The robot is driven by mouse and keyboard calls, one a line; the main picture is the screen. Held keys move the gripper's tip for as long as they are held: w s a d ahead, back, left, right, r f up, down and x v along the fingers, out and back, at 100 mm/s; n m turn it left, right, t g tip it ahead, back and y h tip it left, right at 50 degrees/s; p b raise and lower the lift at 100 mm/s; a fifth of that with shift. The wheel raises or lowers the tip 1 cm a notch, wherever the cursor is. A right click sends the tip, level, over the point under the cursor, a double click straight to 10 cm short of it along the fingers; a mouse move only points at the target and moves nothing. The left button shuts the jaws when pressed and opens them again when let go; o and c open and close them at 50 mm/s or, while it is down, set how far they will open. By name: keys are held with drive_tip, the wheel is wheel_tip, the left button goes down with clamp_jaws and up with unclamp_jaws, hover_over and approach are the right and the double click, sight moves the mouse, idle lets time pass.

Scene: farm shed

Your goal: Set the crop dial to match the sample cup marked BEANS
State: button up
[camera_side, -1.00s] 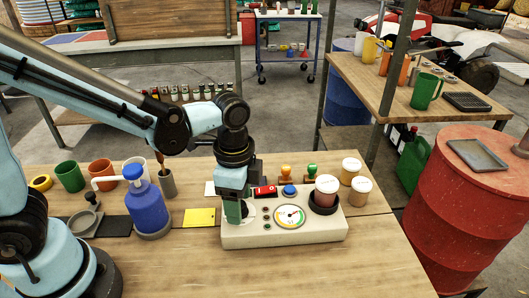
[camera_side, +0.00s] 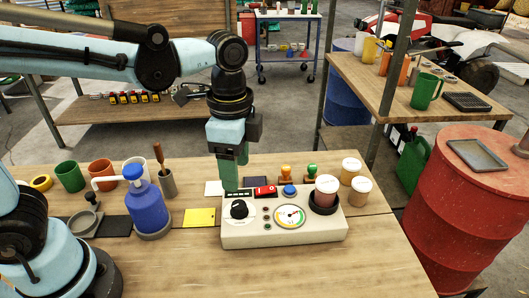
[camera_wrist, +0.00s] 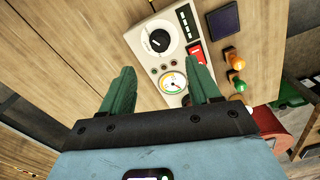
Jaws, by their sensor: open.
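The crop dial (camera_side: 239,209) is a black knob on a pale round plate, at the left end of a cream meter box (camera_side: 290,236). In the wrist view the dial (camera_wrist: 158,40) shows a white pointer line; its lettering is too small to read. Three sample cups with light lids are at the box's right: one cup (camera_side: 326,189) in the box's dark well, two cups (camera_side: 351,171) (camera_side: 360,191) on the table behind it. I cannot read which is marked BEANS. My gripper (camera_side: 235,182), with green fingers, is open and empty above the box's back left edge, apart from the dial.
The table's front is clear.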

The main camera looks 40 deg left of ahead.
drive_tip(key=shift+r, duration=1.55)
drive_tip(key=s+a+f+n+t, duration=0.2)
drive_tip(key=a+f+n+t, duration=0.2)
drive_tip(key=a+n+t, duration=0.3)
drive_tip(key=a+n, duration=0.4)
drive_tip(key=n, duration=0.1)
